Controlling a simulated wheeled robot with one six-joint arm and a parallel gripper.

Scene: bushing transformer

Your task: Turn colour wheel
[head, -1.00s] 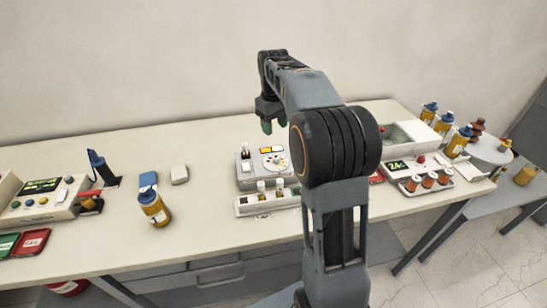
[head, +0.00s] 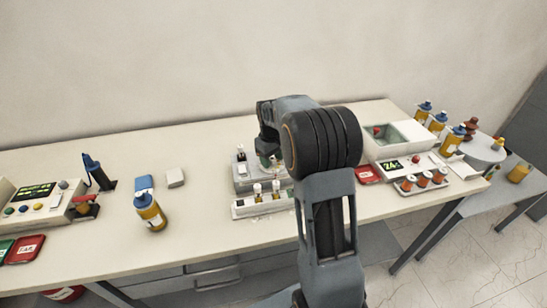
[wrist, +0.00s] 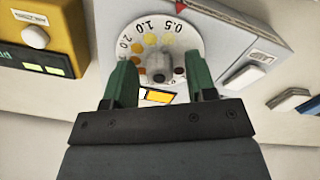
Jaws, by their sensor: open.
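The colour wheel (wrist: 136,38) is a white dial with numbers and yellow-to-brown dots, with a grey knob (wrist: 160,70) at its centre. It sits on a grey instrument (head: 243,180) on the bench. My gripper (wrist: 160,75) is open, its two green fingertips on either side of the knob, over the lower part of the dial in the wrist view. I cannot tell whether the fingers touch the knob. In the head view my arm hides most of the dial and the fingertips.
A white rack (head: 262,204) with small vials stands in front of the instrument. A yellow bottle (head: 150,212) stands to the left. A white device with a green display (head: 391,165) and a red tray (head: 367,174) are to the right.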

